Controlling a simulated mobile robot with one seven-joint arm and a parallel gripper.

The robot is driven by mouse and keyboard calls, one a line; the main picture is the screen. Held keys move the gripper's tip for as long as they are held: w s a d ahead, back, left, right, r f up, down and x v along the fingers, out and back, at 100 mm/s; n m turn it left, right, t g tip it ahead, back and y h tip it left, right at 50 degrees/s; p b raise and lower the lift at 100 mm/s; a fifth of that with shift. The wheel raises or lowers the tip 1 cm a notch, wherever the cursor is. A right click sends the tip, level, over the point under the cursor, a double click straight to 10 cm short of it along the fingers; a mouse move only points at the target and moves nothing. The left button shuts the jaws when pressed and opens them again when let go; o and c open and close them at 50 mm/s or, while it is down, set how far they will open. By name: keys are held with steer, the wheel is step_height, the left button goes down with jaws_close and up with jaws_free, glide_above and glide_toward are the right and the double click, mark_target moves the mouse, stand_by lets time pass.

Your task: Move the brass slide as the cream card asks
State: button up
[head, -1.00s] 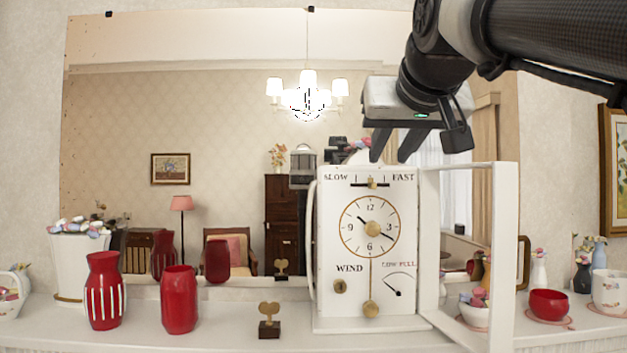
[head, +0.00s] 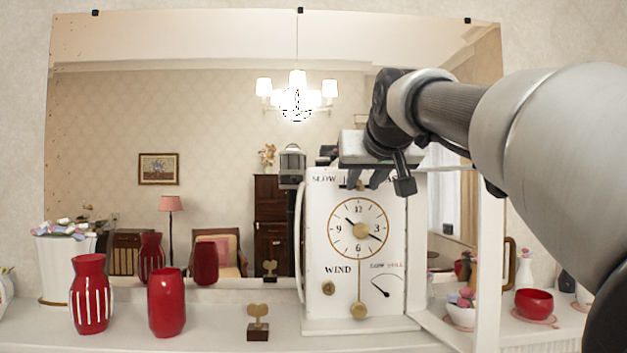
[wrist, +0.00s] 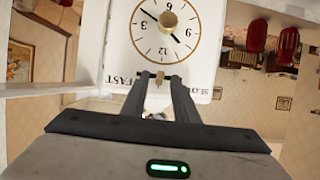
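A white clock (head: 315,225) stands on the mantel. At its top is a SLOW–FAST scale with a small brass slide (head: 360,186). My gripper (head: 368,182) is at this scale, fingers pointing down and covering part of the lettering. In the wrist view, which shows the clock upside down, the brass slide (wrist: 160,77) is between my gripper's fingertips (wrist: 159,80), with FAST left and SLOW right. The fingers are apart; I cannot tell whether they touch the slide. I see no cream card in either view.
The clock's open door frame (head: 489,260) stands out at its right. A brass key on a dark block (head: 258,332), a red vase (head: 167,303) and a striped red vase (head: 91,295) stand to the left. A red bowl (head: 534,302) is at right. A mirror is behind.

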jaws_close()
stand_by(1.2)
